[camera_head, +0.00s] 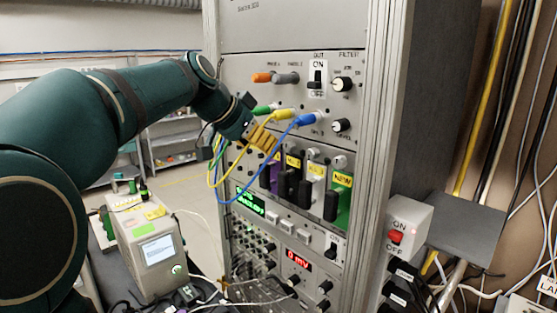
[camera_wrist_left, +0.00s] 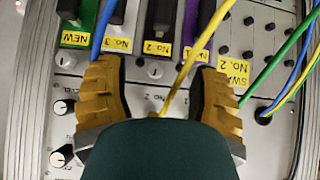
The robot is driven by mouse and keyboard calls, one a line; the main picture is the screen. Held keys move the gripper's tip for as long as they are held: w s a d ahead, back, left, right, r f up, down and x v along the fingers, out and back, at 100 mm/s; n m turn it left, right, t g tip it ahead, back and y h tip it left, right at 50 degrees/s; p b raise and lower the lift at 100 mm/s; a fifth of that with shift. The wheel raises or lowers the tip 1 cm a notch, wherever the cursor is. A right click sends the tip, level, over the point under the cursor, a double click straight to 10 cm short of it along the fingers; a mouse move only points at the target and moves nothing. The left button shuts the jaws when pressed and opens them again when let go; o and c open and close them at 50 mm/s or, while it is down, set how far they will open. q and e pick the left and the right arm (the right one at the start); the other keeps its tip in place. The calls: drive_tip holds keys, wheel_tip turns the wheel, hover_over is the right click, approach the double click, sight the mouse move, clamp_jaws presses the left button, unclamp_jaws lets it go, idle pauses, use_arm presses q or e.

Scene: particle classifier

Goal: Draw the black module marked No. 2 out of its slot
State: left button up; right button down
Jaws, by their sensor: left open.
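The black module No. 2 (camera_wrist_left: 142,22) sits in its slot in the rack, with a yellow label and a dark handle, between the purple module (camera_wrist_left: 190,25) and the No. 3 module (camera_wrist_left: 118,42). In the head view, its label (camera_head: 293,162) shows just right of my left gripper (camera_head: 266,143). My left gripper is open and empty in front of the panel. In the wrist view its yellow fingers (camera_wrist_left: 160,70) are spread wide, with the No. 2 label between and beyond their tips. It appears not to touch the module. My right gripper is not in view.
A yellow cable (camera_wrist_left: 187,62) runs between my fingers in the wrist view. A blue cable (camera_head: 257,160) loops past the modules. The green NEW module (camera_head: 343,198) is at the right of the row. A switch box (camera_head: 410,222) is on the rack's right side.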

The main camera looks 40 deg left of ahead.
sight(281, 173)
use_arm(q)
drive_tip(key=p+x, duration=0.1)
drive_tip(key=x, duration=1.1)
drive_tip(key=shift+c, duration=0.4)
clamp_jaws()
drive_tip(key=shift+s+f, duration=0.15)
drive_tip(key=shift+s, duration=0.1)
drive_tip(key=shift+s+a+b, duration=0.1)
drive_tip(key=shift+s+b, duration=0.25)
drive_tip(key=shift+s, duration=0.2)
drive_tip(key=shift+s+a+b, duration=0.15)
drive_tip(key=shift+s+b, duration=0.4)
drive_tip(key=shift+s, duration=1.1)
drive_tip(key=shift+s, duration=0.1)
drive_tip(key=shift+s+a+b, duration=0.1)
drive_tip(key=shift+s+b, duration=0.25)
drive_tip(key=shift+s, duration=0.9)
